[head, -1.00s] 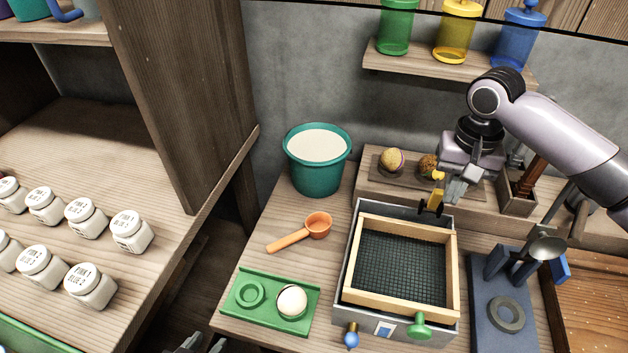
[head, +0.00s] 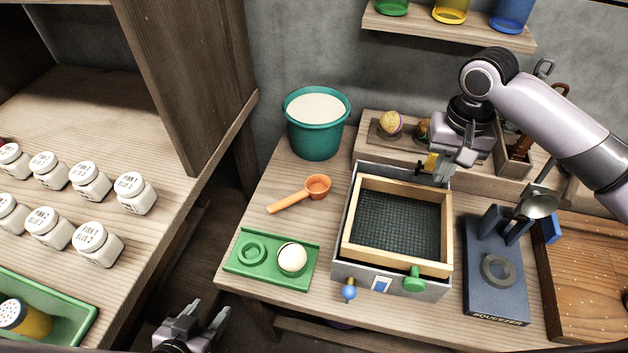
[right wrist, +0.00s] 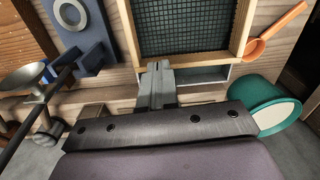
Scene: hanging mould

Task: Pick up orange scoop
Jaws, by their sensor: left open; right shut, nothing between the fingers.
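The orange scoop (head: 300,194) lies on the wooden table between the teal bucket and the green tray, its round cup to the upper right and its handle to the lower left. It also shows in the right wrist view (right wrist: 274,32) at the upper right. My left gripper (head: 207,310) is open and empty at the bottom of the head view, in front of the table and well apart from the scoop. My right gripper (head: 438,172) is shut and empty at the back edge of the framed sieve; its closed fingers also show in the right wrist view (right wrist: 156,80).
A teal bucket (head: 318,140) of white material stands behind the scoop. A blue squeezer (head: 490,297) stands further right.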

